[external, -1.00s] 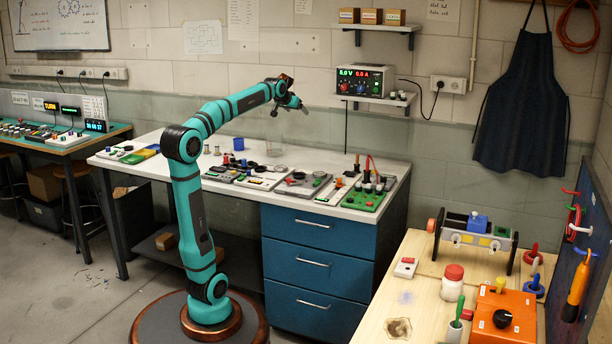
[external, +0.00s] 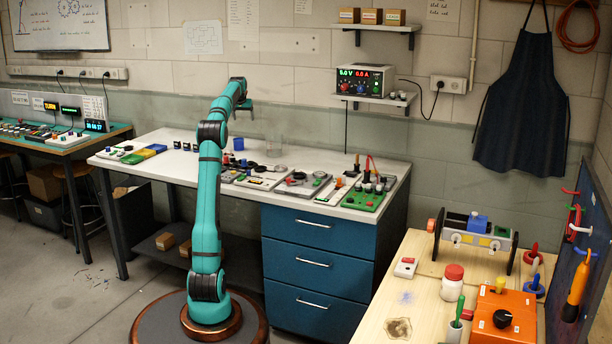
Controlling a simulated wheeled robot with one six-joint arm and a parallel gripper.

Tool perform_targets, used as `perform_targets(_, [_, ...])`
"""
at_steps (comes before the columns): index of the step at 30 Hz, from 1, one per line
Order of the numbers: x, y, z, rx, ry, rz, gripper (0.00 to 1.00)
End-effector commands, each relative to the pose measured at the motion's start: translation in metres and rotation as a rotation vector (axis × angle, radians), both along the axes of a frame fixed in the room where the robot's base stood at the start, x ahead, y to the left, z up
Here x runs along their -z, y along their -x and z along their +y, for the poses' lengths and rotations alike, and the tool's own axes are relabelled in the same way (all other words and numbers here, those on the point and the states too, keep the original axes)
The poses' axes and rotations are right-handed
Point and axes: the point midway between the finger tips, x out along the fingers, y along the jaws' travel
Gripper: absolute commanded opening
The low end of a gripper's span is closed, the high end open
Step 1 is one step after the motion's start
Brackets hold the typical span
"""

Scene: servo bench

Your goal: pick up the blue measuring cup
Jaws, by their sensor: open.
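A small blue cup (external: 238,144), which I take for the blue measuring cup, stands on the white bench top (external: 150,168) towards its back. My gripper (external: 245,112) is at the end of my raised teal arm, above the bench and above the blue cup in the picture. It is apart from the cup and holds nothing that I can see. Its jaws are open, though small at this distance. How far it is from the cup in depth is hard to tell.
Circuit boards and modules (external: 258,178) fill the bench front and right. A power supply (external: 365,80) sits on a wall shelf.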

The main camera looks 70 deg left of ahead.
Motion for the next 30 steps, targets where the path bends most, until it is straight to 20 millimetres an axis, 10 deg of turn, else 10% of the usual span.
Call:
perform_targets(8, [0.021,0.033,0.037,-0.046,0.042,0.018,0.80])
perform_targets(30, [0.126,0.016,0.076,-0.046,0.043,0.019,0.80])
